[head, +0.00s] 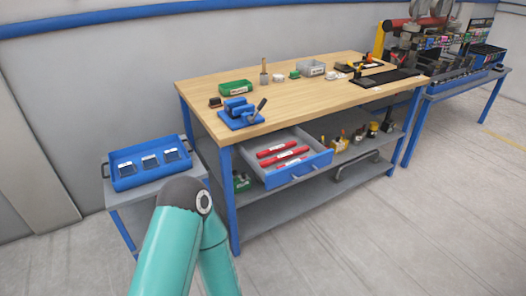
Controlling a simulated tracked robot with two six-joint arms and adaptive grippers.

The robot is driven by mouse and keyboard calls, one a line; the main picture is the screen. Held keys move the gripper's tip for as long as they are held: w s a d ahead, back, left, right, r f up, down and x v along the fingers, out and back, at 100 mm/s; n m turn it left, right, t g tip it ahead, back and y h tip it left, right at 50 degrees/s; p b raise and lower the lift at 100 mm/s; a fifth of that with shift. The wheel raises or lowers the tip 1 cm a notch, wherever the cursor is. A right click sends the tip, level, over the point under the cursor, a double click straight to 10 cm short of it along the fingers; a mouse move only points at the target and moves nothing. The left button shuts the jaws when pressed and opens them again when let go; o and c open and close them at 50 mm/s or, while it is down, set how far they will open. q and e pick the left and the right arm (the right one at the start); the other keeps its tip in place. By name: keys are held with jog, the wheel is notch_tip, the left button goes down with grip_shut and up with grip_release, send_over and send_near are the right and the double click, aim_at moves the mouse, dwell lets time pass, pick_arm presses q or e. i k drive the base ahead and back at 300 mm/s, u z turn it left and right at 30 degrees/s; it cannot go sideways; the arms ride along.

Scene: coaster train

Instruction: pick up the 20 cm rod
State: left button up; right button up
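Several red rods (270,153) with white labels lie in an open drawer under the workbench, roughly parallel to each other. The labels are too small to read, so I cannot tell which rod is the 20 cm one. The drawer (311,168) is grey inside with a blue front and is pulled out. One of my teal arms rises at the lower left with its dark joint in front of the side table. Neither gripper shows in this view.
The wooden workbench (300,97) carries a blue vise (240,112), a green bin (236,88) and a grey bin (311,68). A blue tray (126,183) sits on a side table at the left. The floor in front and to the right is clear.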

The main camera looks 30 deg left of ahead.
aim_at(272, 150)
jog(key=z, duration=0.05)
jog(key=i, duration=0.15)
jog(key=u, duration=1.5)
jog(key=i, duration=0.9)
